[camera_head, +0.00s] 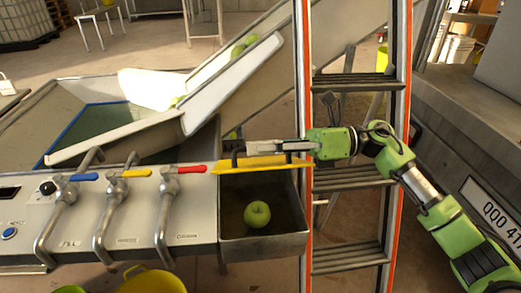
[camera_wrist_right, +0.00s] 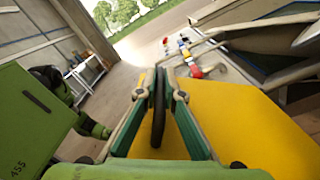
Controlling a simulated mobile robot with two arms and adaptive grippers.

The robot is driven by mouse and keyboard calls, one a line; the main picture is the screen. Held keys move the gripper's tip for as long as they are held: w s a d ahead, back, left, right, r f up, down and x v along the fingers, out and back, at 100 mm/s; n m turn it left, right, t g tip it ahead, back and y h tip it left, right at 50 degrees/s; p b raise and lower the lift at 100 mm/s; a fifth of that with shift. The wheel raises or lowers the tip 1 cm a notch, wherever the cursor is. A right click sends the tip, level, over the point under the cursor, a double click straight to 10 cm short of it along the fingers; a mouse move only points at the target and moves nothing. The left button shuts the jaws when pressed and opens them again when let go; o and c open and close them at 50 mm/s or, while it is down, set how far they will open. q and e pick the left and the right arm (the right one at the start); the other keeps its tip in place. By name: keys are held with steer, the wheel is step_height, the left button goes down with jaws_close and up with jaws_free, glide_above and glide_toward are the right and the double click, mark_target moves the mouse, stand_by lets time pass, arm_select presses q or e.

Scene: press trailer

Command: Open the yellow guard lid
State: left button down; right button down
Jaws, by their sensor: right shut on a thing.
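The yellow guard lid (camera_head: 262,164) shows in the head view as a thin yellow strip along the far edge of a metal bin (camera_head: 263,247). The bin's inside is exposed, with a green apple (camera_head: 257,214) in it. My right gripper (camera_head: 240,150) reaches in from the right, shut on the dark lid handle (camera_wrist_right: 158,112). In the right wrist view, the right gripper (camera_wrist_right: 160,80) has its fingers on both sides of this handle, with the yellow lid (camera_wrist_right: 235,115) behind it. The lid's exact tilt is hard to tell. My left gripper is not in view.
Left of the bin, a panel carries pipes with blue (camera_head: 84,177), yellow (camera_head: 136,173) and red (camera_head: 191,169) valve handles. An orange-sided ladder (camera_head: 358,178) stands right of the bin, close to my right arm. A sloping conveyor (camera_head: 235,85) rises behind.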

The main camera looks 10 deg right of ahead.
steer(key=c, duration=2.2)
jaws_free()
steer(key=shift+o, duration=0.2)
steer(key=shift+d, duration=0.1)
steer(key=d, duration=1.2)
